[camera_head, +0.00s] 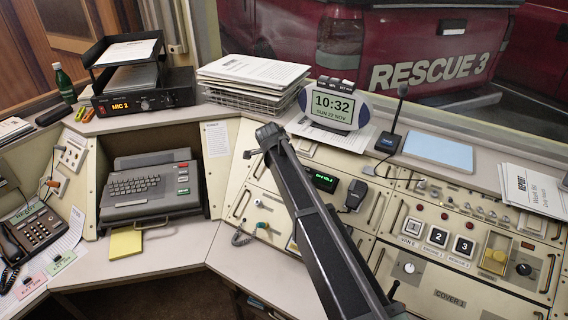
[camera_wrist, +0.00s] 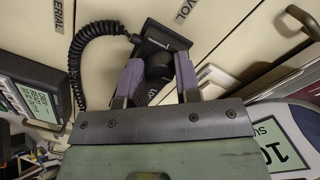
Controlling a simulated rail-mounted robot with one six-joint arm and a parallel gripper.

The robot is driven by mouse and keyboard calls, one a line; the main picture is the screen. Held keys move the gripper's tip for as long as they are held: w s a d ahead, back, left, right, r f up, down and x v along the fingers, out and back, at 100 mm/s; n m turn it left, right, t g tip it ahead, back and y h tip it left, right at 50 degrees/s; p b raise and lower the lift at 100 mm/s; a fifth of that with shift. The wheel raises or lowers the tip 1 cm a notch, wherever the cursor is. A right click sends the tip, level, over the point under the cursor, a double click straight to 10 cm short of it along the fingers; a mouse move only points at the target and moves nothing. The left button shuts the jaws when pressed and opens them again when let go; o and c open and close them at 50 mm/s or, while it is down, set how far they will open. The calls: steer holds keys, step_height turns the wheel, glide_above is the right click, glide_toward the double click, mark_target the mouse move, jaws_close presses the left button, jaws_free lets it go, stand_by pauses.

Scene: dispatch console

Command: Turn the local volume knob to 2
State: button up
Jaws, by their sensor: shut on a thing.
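In the wrist view my gripper (camera_wrist: 158,68) has its two purple-grey fingers on either side of a round black knob (camera_wrist: 158,66). The fingers are closed on it. In the head view my dark arm crosses the middle of the console, and I cannot make out the fingers or the knob there.
A black coiled cord (camera_wrist: 82,65) runs close to the left of my fingers. A handle (camera_wrist: 300,22) and the clock (camera_wrist: 290,145) lie to the right. In the head view the clock (camera_head: 332,105), a green display (camera_head: 321,180) and a handset (camera_head: 355,194) stand near my arm.

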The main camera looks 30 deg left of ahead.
steer(key=shift+m, duration=0.5)
steer(key=o, duration=0.9)
steer(key=p+v, duration=0.9)
steer(key=v, duration=0.1)
steer(key=shift+s+r, duration=0.2)
steer(key=shift+r, duration=0.2)
